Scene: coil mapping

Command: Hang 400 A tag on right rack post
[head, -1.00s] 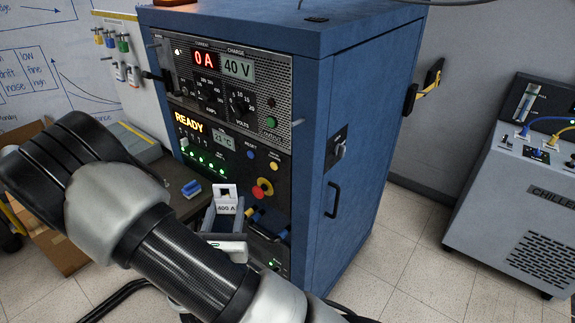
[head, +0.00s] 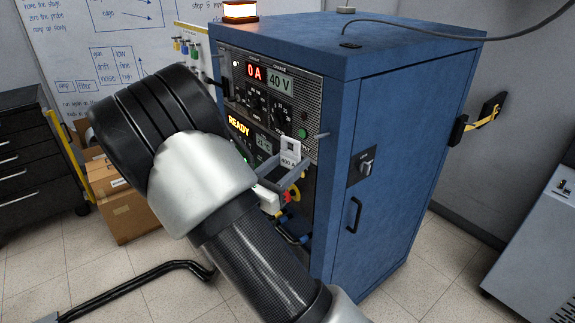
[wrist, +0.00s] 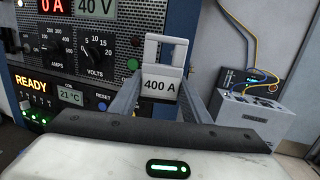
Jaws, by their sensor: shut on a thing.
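The white 400 A tag (head: 290,151), with a square opening in its upper part, is held upright between the fingertips of my gripper (head: 289,170). In the wrist view the tag (wrist: 161,86) faces me, label readable, between the two grey fingers (wrist: 160,100). The right rack post (head: 322,135) is a thin grey peg sticking out at the right edge of the blue rack's (head: 400,150) front. The tag is left of it and slightly lower in the head view, apart from it. My arm hides part of the rack's front.
The rack panel shows 0 A, 40 V and READY, with knobs and a red stop button (head: 293,197). A chiller (head: 540,240) stands at right. Cardboard boxes (head: 125,210) and a dark drawer cabinet (head: 35,160) are at left. Floor around the rack's front is partly clear.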

